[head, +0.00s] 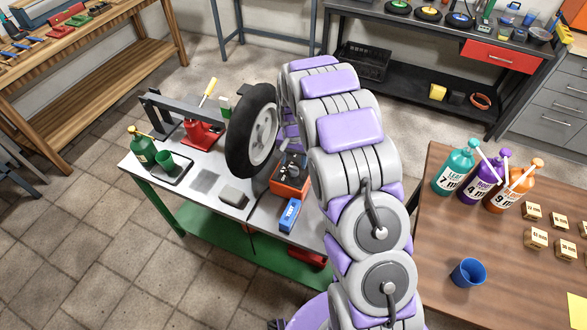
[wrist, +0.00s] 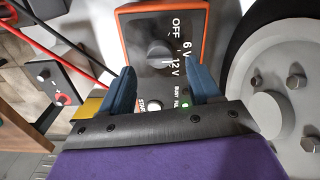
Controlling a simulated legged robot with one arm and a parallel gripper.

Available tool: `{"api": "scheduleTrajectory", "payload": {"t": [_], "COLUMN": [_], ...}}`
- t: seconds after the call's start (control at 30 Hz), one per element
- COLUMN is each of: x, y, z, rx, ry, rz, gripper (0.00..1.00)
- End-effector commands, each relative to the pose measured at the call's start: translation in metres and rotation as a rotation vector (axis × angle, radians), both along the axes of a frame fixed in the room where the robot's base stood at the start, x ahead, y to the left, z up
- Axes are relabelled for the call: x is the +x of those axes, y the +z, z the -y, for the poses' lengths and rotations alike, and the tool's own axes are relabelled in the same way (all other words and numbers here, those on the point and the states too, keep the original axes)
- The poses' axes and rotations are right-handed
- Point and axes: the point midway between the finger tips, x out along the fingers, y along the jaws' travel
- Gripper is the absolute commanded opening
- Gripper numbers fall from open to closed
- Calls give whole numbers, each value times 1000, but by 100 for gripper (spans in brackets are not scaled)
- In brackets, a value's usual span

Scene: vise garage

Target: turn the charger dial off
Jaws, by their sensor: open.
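The charger (head: 289,182) is an orange box with a dark top on the metal workbench, partly hidden by my arm in the head view. In the wrist view the charger (wrist: 207,30) shows a dark face with an orange rim, marked OFF, 6 V and 12 V. Its dark round dial (wrist: 158,53) lies just beyond and between my fingertips; I cannot tell which mark it points to. My gripper (wrist: 162,72) is open, with its two blue fingers apart over the face and nothing visibly held. A START button and a green light show near the finger bases. My arm hides the gripper in the head view.
A wheel (head: 251,132) stands close beside the charger. Red and black cables (wrist: 62,55) run left of the charger. Colored bottles stand on the wooden table (head: 440,225).

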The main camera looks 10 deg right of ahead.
Motion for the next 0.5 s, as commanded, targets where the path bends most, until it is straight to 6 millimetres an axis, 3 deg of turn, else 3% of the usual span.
{"api": "scheduleTrajectory", "payload": {"t": [0.03,0.2,0.5], "x": [-1,0,0], "y": [-12,-32,-43], "z": [0,0,0], "rx": [0,0,0], "ry": [0,0,0], "rz": [-1,1,2], "gripper": [62,62,62]}}
